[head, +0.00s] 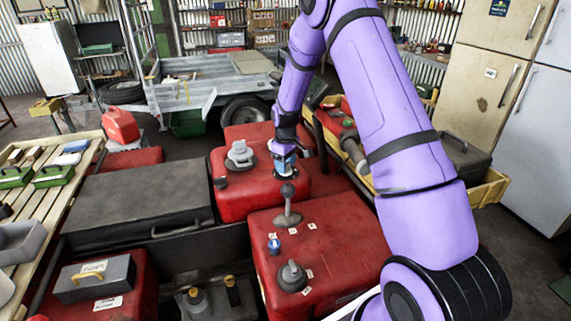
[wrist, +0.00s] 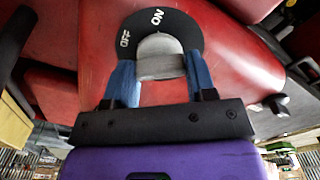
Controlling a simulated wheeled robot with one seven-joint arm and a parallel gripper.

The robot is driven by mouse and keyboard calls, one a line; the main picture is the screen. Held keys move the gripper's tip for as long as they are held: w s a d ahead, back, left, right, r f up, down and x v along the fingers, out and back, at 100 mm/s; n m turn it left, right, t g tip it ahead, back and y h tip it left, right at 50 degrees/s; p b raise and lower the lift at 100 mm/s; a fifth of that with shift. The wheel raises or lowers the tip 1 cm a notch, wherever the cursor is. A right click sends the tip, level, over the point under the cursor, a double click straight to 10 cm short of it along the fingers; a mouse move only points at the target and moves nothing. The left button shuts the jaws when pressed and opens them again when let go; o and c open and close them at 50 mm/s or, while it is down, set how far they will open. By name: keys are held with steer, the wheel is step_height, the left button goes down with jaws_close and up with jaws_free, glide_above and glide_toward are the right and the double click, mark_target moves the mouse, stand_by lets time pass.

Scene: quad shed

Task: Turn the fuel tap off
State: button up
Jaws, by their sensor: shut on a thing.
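The fuel tap is a grey knob (wrist: 160,66) on a round black plate (wrist: 208,35) fixed to a red body panel. The grey grip bar lies across between the fingers. In the head view my gripper (head: 284,168) points down beside the far red bodywork (head: 240,195); the tap is hidden there.
A lever with a round knob (head: 288,190) stands just below my gripper. A grey cap (head: 240,155) is to its left. A black box (head: 140,205) lies left.

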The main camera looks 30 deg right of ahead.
steer(key=m, duration=0.3)
steer(key=shift+m, duration=2.1)
steer(key=o, duration=0.9)
steer(key=shift+o, duration=0.2)
steer(key=shift+r, duration=0.15)
step_height(320, 180, up, 10)
steer(key=shift+r, duration=0.25)
